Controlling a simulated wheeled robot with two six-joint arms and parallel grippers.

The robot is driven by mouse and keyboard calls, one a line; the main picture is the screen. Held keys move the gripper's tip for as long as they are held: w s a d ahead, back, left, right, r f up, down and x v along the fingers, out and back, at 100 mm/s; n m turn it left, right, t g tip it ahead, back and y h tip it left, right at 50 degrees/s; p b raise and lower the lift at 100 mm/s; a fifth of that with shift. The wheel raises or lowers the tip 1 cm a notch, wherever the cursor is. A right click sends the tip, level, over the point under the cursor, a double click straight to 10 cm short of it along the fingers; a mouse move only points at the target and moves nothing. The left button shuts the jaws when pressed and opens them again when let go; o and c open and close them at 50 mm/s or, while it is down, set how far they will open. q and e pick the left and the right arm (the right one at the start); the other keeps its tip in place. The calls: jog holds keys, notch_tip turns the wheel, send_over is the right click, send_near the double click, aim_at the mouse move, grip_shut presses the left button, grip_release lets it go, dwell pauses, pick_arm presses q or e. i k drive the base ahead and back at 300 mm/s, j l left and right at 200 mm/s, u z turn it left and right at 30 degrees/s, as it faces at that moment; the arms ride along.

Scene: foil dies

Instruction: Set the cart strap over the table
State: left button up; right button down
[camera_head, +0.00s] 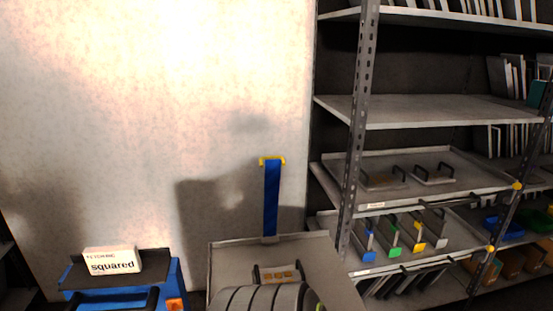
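A blue strap (271,199) stands upright at the back edge of a grey flat top (228,262), low in the middle of the head view. Its upper end carries a yellow bracket-like piece (272,160) against the pale wall. I cannot tell whether the grey top is the cart or the table. A small die-like piece with a dark handle and brown inserts (278,276) lies on it. Neither of my grippers is in view.
A metal shelf rack (440,110) fills the right, with handled plates (434,175) and colour-tabbed dies (391,236). A ribbed grey rounded form covers the bottom middle.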

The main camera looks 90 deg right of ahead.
aim_at(272, 164)
jog(key=i+z, duration=0.15)
jog(key=z, duration=0.3)
jog(key=i+j+z, duration=0.1)
jog(key=z, duration=0.4)
jog(key=i+j+z, duration=0.2)
jog(key=z, duration=0.25)
jog(key=i+j+z, duration=0.15)
jog(key=z, duration=0.3)
